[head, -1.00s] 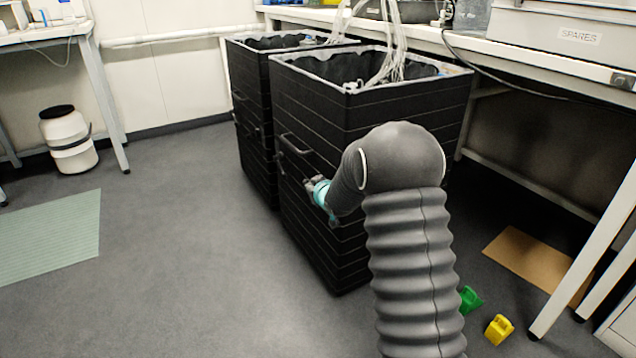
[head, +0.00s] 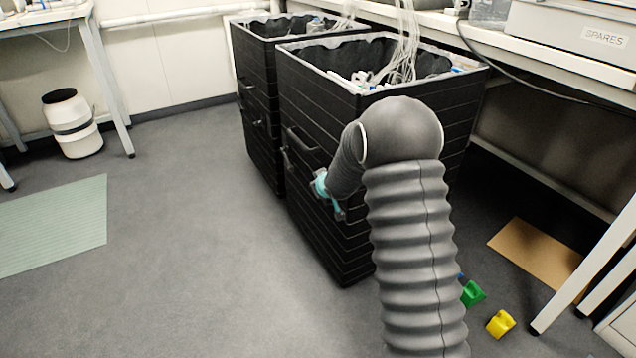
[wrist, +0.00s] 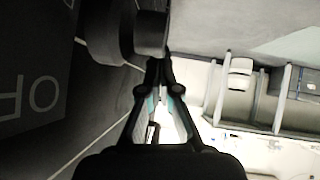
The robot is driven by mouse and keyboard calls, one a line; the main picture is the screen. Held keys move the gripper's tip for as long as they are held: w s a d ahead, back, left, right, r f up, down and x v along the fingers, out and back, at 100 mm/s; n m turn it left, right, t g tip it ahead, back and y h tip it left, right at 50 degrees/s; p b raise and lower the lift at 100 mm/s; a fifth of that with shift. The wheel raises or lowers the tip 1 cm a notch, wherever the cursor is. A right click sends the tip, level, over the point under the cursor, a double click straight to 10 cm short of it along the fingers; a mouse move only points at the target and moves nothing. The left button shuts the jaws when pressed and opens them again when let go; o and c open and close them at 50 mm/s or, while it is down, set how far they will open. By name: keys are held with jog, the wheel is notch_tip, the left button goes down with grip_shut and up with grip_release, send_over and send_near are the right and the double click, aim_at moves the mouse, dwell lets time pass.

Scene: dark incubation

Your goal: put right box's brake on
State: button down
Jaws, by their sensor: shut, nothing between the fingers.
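The right box (head: 345,240) is a tall black ribbed bin with an open top and tubing in it. A bar handle (head: 303,140) is on its left face. My gripper (head: 313,184), with teal parts, is at that face below the handle, partly hidden by my arm. In the wrist view my gripper (wrist: 165,65) has its fingertips together and empty. A dark rounded part (wrist: 128,32) is just beyond the fingertips; I cannot tell whether they touch. Upside-down pale letters (wrist: 38,97) show on a dark panel at left. Which part is the brake is unclear.
A second black box (head: 258,140) stands close behind, to the left. Open grey floor (head: 190,250) lies left of the boxes. A bench (head: 480,38) runs behind at right. Green (head: 473,293) and yellow (head: 501,323) pieces lie on the floor by my arm.

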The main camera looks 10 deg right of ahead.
jog(key=shift+w+a+f+b, duration=0.1)
jog(key=shift+w+f+b, duration=0.1)
jog(key=shift+f, duration=0.2)
jog(key=shift+w+a+f+b, duration=0.1)
jog(key=shift+f+b, duration=0.05)
jog(key=shift+f, duration=0.5)
jog(key=shift+r, duration=0.1)
notch_tip(320, 180, up, 13)
jog(key=s+a+p, duration=0.1)
jog(key=p, duration=0.3)
jog(key=shift+s+a, duration=0.25)
jog(key=shift+s, duration=0.15)
